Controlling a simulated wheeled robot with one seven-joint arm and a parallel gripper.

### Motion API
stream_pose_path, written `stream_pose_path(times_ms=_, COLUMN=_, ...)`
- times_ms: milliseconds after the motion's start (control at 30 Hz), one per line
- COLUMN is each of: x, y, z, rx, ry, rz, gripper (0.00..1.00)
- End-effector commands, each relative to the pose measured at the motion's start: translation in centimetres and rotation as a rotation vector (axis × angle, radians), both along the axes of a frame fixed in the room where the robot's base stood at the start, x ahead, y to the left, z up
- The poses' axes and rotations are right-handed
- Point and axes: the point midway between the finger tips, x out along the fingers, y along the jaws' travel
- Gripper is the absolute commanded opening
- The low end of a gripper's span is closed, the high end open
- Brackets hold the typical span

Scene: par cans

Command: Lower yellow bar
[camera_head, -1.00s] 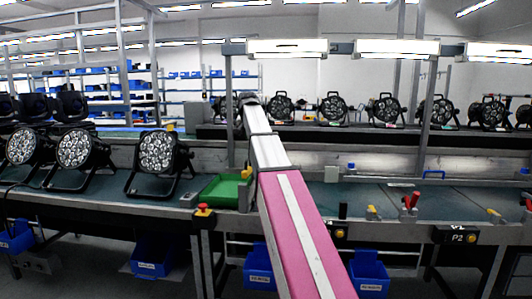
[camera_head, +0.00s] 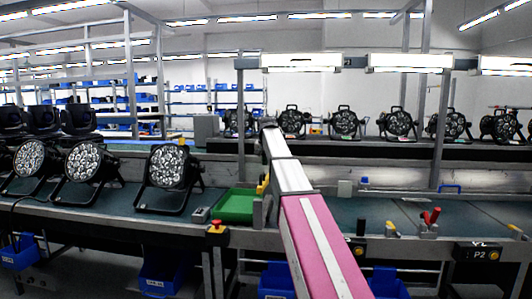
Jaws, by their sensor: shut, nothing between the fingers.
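A small yellow upright piece (camera_head: 263,185) shows just left of my arm, at the right edge of the green tray; I cannot tell if it is the yellow bar. Another small yellow lever (camera_head: 391,228) stands on the conveyor's front edge, right of my arm. A third yellow piece (camera_head: 517,232) lies on that edge at the far right. My pink and white arm reaches from the bottom right over the conveyor edge. Its far end bends near the tray, and my gripper is hidden behind it.
The green tray (camera_head: 235,206) sits on the conveyor (camera_head: 120,212). Black par cans (camera_head: 168,172) stand to its left, and several more line the rear shelf. A red button box (camera_head: 217,230) and red levers (camera_head: 431,216) are on the front edge. Blue bins (camera_head: 162,277) hang below.

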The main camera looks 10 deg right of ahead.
Motion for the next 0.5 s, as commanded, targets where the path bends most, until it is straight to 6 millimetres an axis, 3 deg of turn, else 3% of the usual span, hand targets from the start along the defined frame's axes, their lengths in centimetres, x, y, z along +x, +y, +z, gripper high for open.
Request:
stream_pose_path(times_ms=200, x=-0.3, y=0.7, z=-2.5, rx=0.000, ry=0.000, rz=0.000, gripper=0.00)
stream_pose_path(times_ms=500, x=-0.3, y=0.8, z=-3.2, rx=0.000, ry=-0.001, rz=0.000, gripper=0.00)
